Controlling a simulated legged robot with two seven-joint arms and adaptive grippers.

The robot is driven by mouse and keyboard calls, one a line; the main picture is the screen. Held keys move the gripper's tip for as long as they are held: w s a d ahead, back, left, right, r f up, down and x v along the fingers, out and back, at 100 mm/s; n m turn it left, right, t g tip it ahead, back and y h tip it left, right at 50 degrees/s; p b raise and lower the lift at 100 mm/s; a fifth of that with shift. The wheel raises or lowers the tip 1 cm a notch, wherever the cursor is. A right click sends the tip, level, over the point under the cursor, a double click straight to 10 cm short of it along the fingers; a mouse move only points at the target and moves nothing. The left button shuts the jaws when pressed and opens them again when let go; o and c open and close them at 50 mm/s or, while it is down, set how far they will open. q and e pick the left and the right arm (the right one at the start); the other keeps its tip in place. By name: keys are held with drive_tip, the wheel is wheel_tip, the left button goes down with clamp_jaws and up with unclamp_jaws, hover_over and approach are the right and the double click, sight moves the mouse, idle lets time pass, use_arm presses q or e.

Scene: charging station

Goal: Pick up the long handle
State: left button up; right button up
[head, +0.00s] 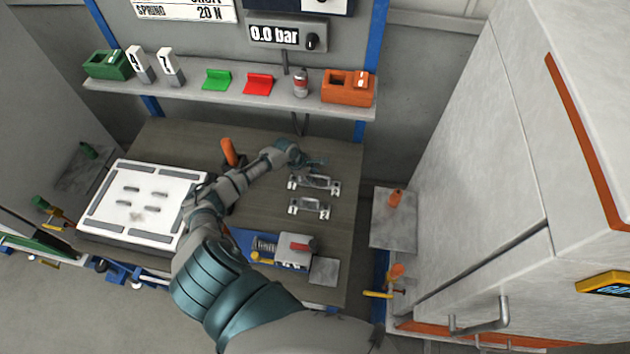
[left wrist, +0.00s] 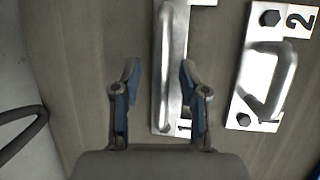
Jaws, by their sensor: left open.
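Two silver metal handles on flat plates lie on the brown workbench. The longer handle (head: 315,184) is the farther one in the head view; the shorter handle (head: 310,208) lies nearer. My left gripper (head: 312,164) is open and empty, just beyond the longer handle in the head view. In the left wrist view the open fingers (left wrist: 159,68) point along the longer handle (left wrist: 171,75), which shows between them, close to the right finger. The shorter handle (left wrist: 268,75), marked 2, lies to the right of the fingers. Contact cannot be seen. My right gripper is not in view.
A white slotted panel (head: 165,172) stands at the left of the workbench (head: 190,137). An orange upright grip (head: 229,152) is near my left arm. A spring device (head: 290,250) sits at the front. A shelf (head: 210,92) with small parts runs behind; a tall cabinet (head: 480,130) stands right.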

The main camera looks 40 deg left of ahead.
use_arm(q)
drive_tip(key=c, duration=0.8)
drive_tip(key=shift+r, duration=0.1)
clamp_jaws()
